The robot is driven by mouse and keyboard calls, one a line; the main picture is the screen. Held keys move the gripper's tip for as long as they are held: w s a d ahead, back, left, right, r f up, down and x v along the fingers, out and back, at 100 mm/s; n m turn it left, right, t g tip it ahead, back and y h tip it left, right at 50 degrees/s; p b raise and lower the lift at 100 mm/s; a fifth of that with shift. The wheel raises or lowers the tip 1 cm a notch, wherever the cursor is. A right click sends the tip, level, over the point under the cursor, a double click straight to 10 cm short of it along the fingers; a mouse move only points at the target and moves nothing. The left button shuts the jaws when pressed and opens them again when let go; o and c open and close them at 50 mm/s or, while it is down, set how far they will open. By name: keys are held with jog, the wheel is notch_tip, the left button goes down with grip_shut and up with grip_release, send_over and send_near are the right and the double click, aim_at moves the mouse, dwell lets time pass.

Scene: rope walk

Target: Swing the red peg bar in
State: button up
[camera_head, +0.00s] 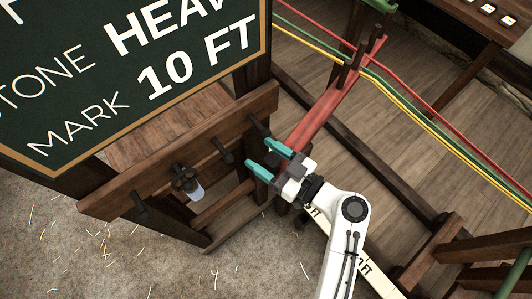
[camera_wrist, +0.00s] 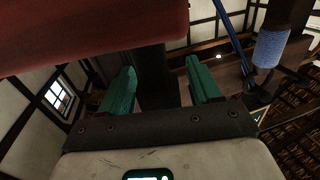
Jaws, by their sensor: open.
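The red peg bar (camera_head: 327,105) runs slantwise from the upper right down toward my gripper, with dark upright pegs near its far end. My gripper (camera_head: 258,153) is open at the bar's near, lower end, its two teal fingers pointing left. In the wrist view the red bar (camera_wrist: 90,32) crosses the top left, close to the camera. There a dark upright piece (camera_wrist: 157,78) shows between the parted teal fingers (camera_wrist: 162,82); I cannot tell whether they touch it. The bar's near end is partly hidden by my gripper in the head view.
Red, green and yellow ropes (camera_head: 430,137) run along the right. A dark wooden rail with pegs (camera_head: 180,160) stands left of my gripper, with a blue-white handled item (camera_head: 193,188) hanging there. A chalkboard sign (camera_head: 130,70) fills the upper left. Straw-littered floor is open lower left.

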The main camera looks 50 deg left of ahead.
jog(key=shift+c, duration=0.4)
grip_shut()
